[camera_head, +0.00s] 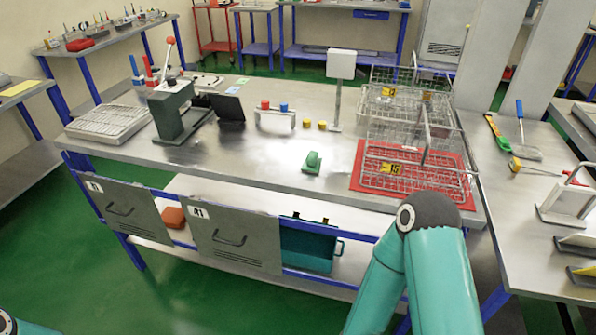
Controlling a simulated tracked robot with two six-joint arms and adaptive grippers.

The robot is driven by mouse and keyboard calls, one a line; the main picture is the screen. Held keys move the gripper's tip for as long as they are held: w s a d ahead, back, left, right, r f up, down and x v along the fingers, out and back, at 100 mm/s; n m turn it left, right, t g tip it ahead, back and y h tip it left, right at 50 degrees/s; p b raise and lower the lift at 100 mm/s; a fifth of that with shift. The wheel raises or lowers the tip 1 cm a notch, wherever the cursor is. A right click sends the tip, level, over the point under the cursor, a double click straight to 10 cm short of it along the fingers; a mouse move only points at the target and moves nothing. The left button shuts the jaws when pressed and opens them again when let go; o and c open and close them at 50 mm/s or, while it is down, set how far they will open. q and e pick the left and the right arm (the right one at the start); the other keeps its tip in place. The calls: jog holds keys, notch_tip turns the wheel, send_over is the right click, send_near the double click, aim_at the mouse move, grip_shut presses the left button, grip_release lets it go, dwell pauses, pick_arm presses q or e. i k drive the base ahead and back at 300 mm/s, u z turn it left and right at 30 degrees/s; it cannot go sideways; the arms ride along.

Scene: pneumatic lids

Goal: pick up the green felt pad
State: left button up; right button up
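A small green item, which looks like the green felt pad (312,162), lies on the grey metal bench top near its front edge, left of the red mat. It has a raised part on top, and its exact shape is too small to tell. My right arm comes in from the bottom right, its teal links bent in front of the bench's right part. Its gripper is not visible. Only a bit of my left arm shows in the bottom left corner, and its gripper is out of view.
Wire baskets (395,127) stand on the right of the bench, one over the red mat (366,181). A post with a white box (341,64), two yellow pieces (322,126) and a button stand (276,119) are behind the pad. A dark green press (178,117) stands left. The bench around the pad is clear.

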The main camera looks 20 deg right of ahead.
aim_at(312, 163)
jog(key=z, duration=0.15)
jog(key=i, duration=0.9)
jog(key=u, duration=0.05)
